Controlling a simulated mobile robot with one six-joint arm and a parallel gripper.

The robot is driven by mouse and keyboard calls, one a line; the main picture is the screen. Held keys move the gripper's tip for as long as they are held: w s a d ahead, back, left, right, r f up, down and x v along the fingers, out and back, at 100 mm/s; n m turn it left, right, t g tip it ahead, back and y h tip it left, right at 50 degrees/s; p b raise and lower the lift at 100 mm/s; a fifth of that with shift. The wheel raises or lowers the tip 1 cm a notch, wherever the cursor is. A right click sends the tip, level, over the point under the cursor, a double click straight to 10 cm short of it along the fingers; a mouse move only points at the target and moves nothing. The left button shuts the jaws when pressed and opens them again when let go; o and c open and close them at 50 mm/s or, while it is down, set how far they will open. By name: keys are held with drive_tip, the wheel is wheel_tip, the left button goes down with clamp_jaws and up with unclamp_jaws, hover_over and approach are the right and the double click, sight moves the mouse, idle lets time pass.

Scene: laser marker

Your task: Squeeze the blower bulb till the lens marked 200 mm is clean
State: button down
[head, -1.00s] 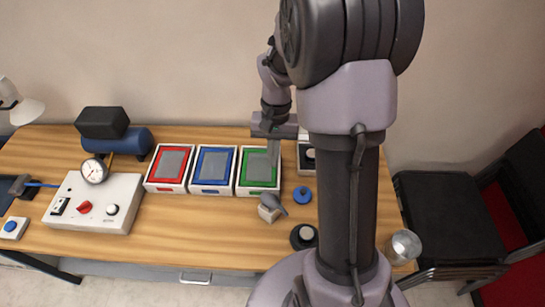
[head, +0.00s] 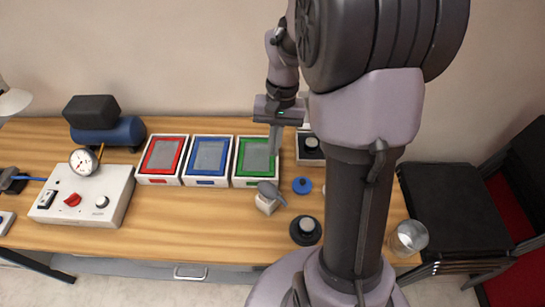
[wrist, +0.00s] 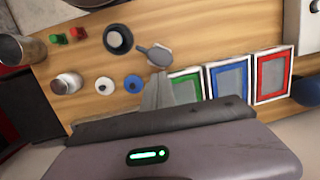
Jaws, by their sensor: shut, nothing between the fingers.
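The grey blower bulb (head: 268,190) rests on a small pale block on the table, in front of the green-framed tray. It also shows in the wrist view (wrist: 155,56), just beyond my fingertips. My gripper (head: 275,145) is shut and empty, above the far part of the green-framed tray (head: 239,158) and apart from the bulb. Its fingers (wrist: 157,92) point toward the bulb in the wrist view. No 200 mm marking is readable, so I cannot tell which thing is that lens. A black round piece with a grey top (head: 306,230) stands near the bulb.
Red-framed (head: 142,168) and blue-framed (head: 190,168) trays stand to the left. A white control box (head: 85,205) is further left. A blue ring (head: 302,185) lies right of the bulb. A metal cup (head: 410,237) stands at the right edge. The table's front strip is fairly clear.

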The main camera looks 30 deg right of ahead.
sight(270, 185)
drive_tip(key=f+b, duration=0.1)
drive_tip(key=f, duration=0.3)
drive_tip(key=a+f+b, duration=0.1)
drive_tip(key=f, duration=0.2)
drive_tip(key=s+a+f+b, duration=0.1)
drive_tip(key=f+b, duration=0.1)
drive_tip(key=f, duration=0.2)
drive_tip(key=shift+f, duration=0.3)
wheel_tip(270, 185, down, 2)
drive_tip(key=shift+s+b, duration=0.1)
drive_tip(key=shift+b, duration=0.45)
drive_tip(key=shift+r, duration=0.1)
wheel_tip(270, 185, up, 14)
drive_tip(key=w+d+p, duration=0.1)
drive_tip(key=d+p, duration=0.1)
drive_tip(key=p, duration=0.5)
drive_tip(key=shift+w+d, duration=0.15)
drive_tip(key=shift+w, duration=0.1)
